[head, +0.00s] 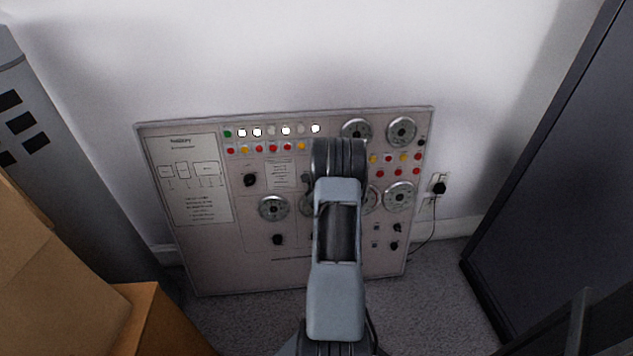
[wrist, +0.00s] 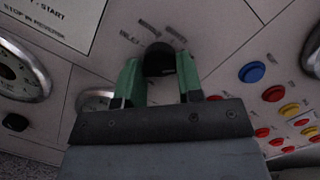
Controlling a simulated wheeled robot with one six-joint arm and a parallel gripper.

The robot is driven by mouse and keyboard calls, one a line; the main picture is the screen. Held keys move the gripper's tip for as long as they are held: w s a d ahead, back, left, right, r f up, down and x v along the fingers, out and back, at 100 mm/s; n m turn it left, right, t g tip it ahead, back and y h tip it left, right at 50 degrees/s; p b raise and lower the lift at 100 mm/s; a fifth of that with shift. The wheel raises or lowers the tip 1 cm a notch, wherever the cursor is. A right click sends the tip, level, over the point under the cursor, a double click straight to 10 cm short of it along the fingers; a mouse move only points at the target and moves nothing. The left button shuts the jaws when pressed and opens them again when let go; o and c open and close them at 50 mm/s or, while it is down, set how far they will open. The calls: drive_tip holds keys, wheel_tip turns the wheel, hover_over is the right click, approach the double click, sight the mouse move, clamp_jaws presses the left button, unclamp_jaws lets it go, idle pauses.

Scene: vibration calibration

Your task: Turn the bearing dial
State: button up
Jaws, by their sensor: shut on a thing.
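The panel (head: 215,262) leans upright against the wall in the head view. In the wrist view, a black dial (wrist: 160,57) sits on the panel with small blurred labels around it; I cannot read which dial it is. My gripper (wrist: 159,74) has green fingers on both sides of this dial and is shut on it. In the head view my arm covers the gripper and the middle of the panel. Other black dials show at the left (head: 250,180) and lower down (head: 277,239).
Round gauges (head: 401,131) and coloured buttons surround the dial. Cardboard boxes (head: 60,285) and a grey cabinet (head: 50,150) stand at the left. A dark cabinet (head: 560,170) stands at the right. A plug and cable (head: 439,187) are beside the panel.

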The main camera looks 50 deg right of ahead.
drive_tip(key=o, duration=0.9)
drive_tip(key=p+v, duration=0.2)
drive_tip(key=v, duration=1.2)
